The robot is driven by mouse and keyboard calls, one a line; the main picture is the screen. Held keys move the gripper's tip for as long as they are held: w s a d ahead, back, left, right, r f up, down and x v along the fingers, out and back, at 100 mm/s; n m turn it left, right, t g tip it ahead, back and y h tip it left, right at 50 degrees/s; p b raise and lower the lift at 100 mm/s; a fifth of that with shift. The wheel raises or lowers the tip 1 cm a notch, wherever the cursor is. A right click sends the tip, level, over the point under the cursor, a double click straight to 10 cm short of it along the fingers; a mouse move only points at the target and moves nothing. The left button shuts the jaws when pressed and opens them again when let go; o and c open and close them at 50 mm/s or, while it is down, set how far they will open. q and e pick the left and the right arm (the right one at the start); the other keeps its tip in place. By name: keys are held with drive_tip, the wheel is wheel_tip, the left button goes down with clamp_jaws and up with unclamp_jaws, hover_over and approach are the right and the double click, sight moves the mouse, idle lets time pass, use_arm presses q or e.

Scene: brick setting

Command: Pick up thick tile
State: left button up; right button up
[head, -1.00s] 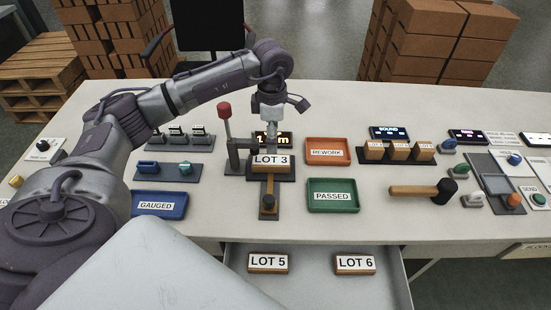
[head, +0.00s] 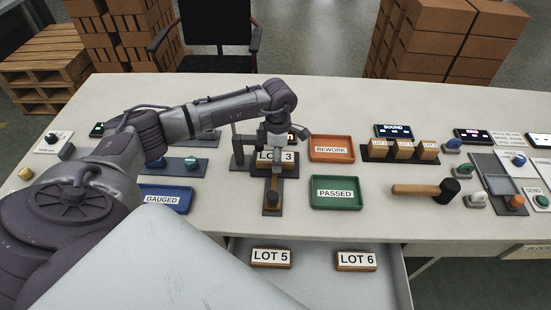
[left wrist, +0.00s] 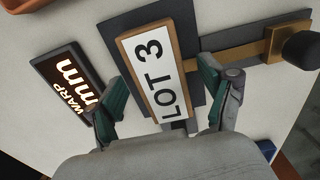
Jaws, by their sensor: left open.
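The LOT 3 tile (head: 266,160), a wooden block with a white label, lies on the dark gauge plate (head: 291,169) at the middle of the table. My left gripper (head: 275,156) is right at it from above and partly covers its label. In the left wrist view the open fingers (left wrist: 165,98) stand on either side of the LOT 3 tile (left wrist: 153,68), with gaps beside it. The LOT 5 tile (head: 271,258) and LOT 6 tile (head: 356,261) lie in the open drawer. No label says which tile is thick. My right gripper is out of view.
An orange REWORK tray (head: 331,149) and a green PASSED tray (head: 336,193) stand right of the gauge. A blue GAUGED tray (head: 168,199) is left. A lit WARP display (left wrist: 68,82) stands close by. A mallet (head: 424,190) lies farther right.

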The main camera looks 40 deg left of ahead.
use_arm(q)
drive_tip(key=c, duration=1.3)
drive_tip(key=shift+r, duration=0.1)
